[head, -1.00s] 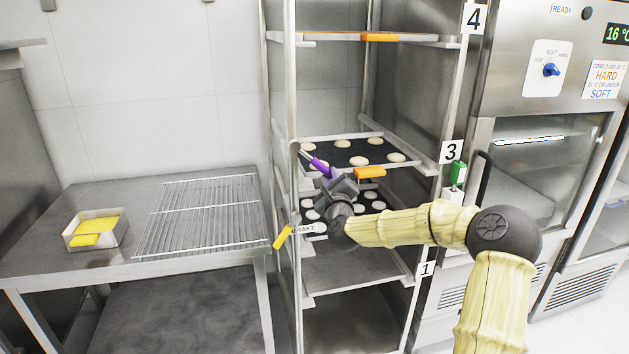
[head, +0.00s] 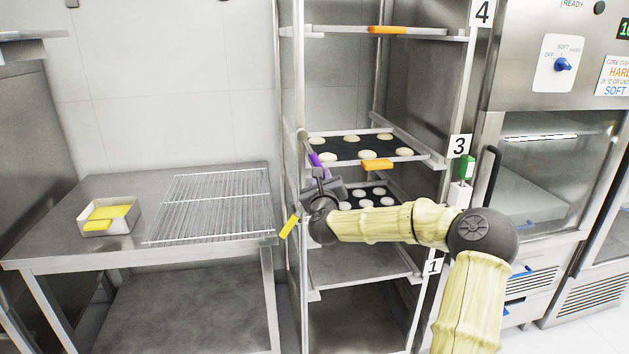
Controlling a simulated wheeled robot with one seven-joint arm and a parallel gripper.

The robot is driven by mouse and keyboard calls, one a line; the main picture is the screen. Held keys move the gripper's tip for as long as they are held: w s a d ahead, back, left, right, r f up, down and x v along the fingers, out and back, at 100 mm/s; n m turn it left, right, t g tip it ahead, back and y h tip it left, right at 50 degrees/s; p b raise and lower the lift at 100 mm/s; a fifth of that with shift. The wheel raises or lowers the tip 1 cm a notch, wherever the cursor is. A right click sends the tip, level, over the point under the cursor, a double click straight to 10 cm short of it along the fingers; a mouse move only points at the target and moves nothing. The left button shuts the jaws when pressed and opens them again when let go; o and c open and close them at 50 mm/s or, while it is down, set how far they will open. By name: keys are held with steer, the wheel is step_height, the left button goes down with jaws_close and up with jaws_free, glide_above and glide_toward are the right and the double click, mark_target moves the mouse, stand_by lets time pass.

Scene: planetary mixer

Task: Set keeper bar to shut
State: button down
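The keeper bar (head: 316,159), a grey bar with a purple section, hangs from the left front upright of the rack (head: 298,110). It slopes down and to the right from its upper end, at about the height of the level 3 tray. My gripper (head: 324,184), dark grey, is at the bar's lower end, just below the purple section. The fingers are small and partly hidden by the gripper's own body. I cannot tell whether they are closed on the bar or only touch it.
Trays of pale dough rounds with orange grips (head: 377,164) sit in the rack behind my gripper. A yellow brake lever (head: 289,226) sticks out at the lower left. A steel table (head: 100,250) with a wire rack (head: 210,205) stands left; a cabinet (head: 540,180) stands right.

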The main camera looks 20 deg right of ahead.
steer(key=shift+a+f, duration=0.1)
steer(key=shift+f, duration=0.05)
steer(key=c, duration=1.3)
jaws_free()
steer(key=shift+s, duration=0.15)
steer(key=b+v, duration=0.1)
steer(key=v, duration=1.6)
